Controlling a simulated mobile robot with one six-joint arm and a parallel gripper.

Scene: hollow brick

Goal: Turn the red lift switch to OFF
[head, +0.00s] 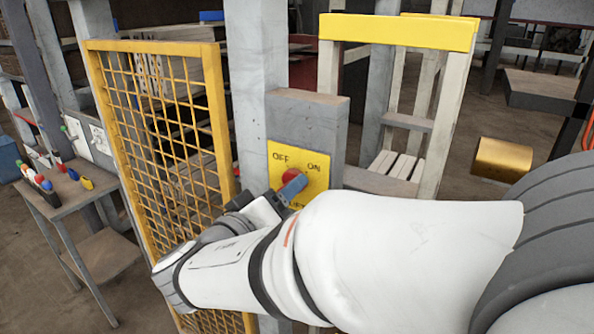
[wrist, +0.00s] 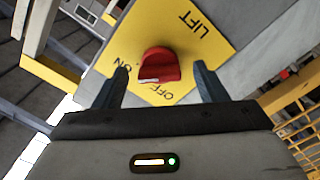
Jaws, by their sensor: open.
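The red lift switch (wrist: 160,64) sits on a yellow plate (wrist: 118,48) lettered OFF, ON and LIFT. In the wrist view its white mark faces the lettered side, near ON and OFF; I cannot tell which it points to. My gripper (wrist: 160,67) is open, one finger on each side of the red knob, with gaps visible between the knob and both fingers. In the head view the switch (head: 291,174) is partly covered by a blue-grey finger of my gripper (head: 293,186), and my arm covers the plate's lower part.
The plate is on a grey box (head: 310,115) fixed to a post (head: 255,70). A yellow mesh gate (head: 165,140) stands just left of it. A yellow-topped frame (head: 400,32) stands behind at right. A small table (head: 75,195) with coloured items is at far left.

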